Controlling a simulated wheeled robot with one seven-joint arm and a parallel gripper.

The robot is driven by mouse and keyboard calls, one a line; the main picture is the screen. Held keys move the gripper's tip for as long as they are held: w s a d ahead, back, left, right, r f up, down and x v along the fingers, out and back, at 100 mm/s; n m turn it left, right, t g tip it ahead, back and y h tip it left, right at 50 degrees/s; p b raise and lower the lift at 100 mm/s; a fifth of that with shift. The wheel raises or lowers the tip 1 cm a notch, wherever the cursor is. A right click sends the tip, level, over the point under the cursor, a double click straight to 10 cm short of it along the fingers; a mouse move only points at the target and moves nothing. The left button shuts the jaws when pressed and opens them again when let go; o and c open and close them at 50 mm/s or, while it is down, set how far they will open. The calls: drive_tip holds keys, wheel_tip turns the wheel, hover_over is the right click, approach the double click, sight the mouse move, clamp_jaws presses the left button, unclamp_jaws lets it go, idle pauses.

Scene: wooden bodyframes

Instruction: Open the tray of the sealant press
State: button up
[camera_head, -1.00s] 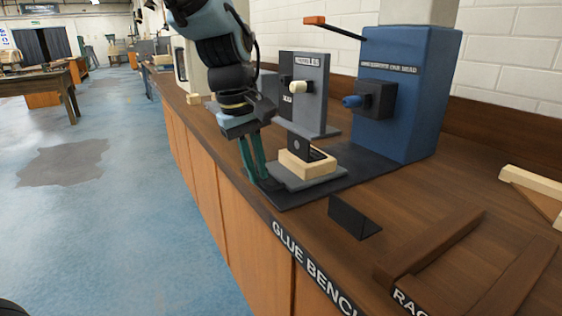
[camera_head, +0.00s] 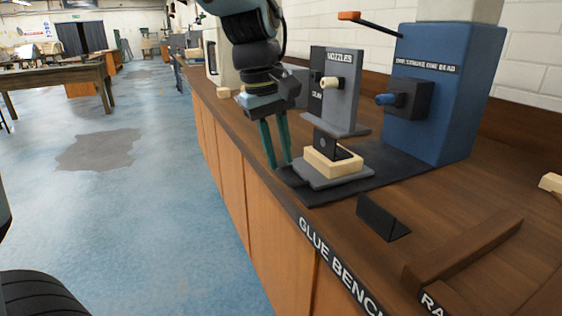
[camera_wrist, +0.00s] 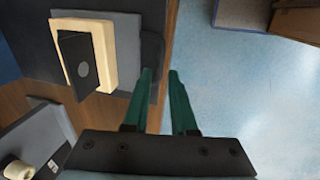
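The blue sealant press (camera_head: 430,95) stands on a black base plate (camera_head: 385,172) on the bench. Its grey tray (camera_head: 345,181) lies at the front of the plate and carries a pale wooden block (camera_head: 333,163) with a dark plate (camera_head: 337,146) on it. A dark grip (camera_head: 290,177) is at the tray's bench-edge end; it also shows in the wrist view (camera_wrist: 152,45). My gripper (camera_head: 279,167) points down by this grip, its green fingers apart and nothing clearly held between them. In the wrist view the left fingertip overlaps the grip's lower end; contact cannot be told.
A grey nozzle stand (camera_head: 341,90) rises behind the tray. A small black angled sign (camera_head: 382,217) and a wooden rack (camera_head: 465,250) lie nearer on the bench (camera_head: 345,240). The blue floor (camera_head: 150,220) left of the bench is open.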

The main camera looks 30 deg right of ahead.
wheel_tip(320, 180, up, 8)
drive_tip(key=a, duration=0.1)
drive_tip(key=shift+a, duration=0.3)
drive_tip(key=shift+r, duration=0.1)
drive_tip(key=w+a+f+t+y+p, duration=0.1)
drive_tip(key=w+a+f+p, duration=0.2)
drive_tip(key=w+a, duration=0.3)
drive_tip(key=w+a+f+p, duration=0.2)
drive_tip(key=w+a+f, duration=0.1)
drive_tip(key=a, duration=0.6)
drive_tip(key=s+a+f+y+p, duration=0.1)
drive_tip(key=a+f+p, duration=0.2)
drive_tip(key=a, duration=1.1)
wheel_tip(320, 180, down, 2)
drive_tip(key=shift+s+f+m+t, duration=0.2)
drive_tip(key=shift+m+t, duration=0.1)
drive_tip(key=shift+t, duration=0.1)
